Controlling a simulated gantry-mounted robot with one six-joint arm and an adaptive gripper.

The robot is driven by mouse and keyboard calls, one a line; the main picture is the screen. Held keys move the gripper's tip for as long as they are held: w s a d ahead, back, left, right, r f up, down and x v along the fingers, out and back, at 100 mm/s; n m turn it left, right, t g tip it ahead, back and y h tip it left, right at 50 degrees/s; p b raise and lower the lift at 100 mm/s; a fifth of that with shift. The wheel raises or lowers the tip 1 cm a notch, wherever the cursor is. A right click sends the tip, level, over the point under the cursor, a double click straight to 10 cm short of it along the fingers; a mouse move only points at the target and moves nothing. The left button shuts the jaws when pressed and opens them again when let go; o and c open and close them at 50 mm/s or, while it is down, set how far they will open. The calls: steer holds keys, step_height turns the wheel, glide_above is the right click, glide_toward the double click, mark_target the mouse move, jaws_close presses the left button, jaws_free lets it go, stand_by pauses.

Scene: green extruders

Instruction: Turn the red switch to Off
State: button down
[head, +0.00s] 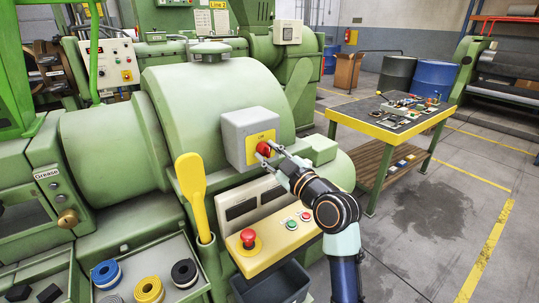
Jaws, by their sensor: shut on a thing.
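The red switch (263,149) sits on a yellow plate (252,147) on the front of a grey box (240,122), mounted on the green extruder. My gripper (267,152) reaches in from the lower right, and its two fingers are shut on the red switch, one on either side. The switch's exact angle and the plate's markings are too small to read, and the fingers partly cover the switch.
Below the box is a yellow panel (272,246) with a red emergency button (248,238) and small buttons. A yellow handle (191,184) stands to the left. A tray of colored rolls (177,291) is lower left. A worktable (371,131) stands right, with open floor before it.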

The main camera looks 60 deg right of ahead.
steer(key=c, duration=0.8)
jaws_free()
steer(key=v, duration=1.2)
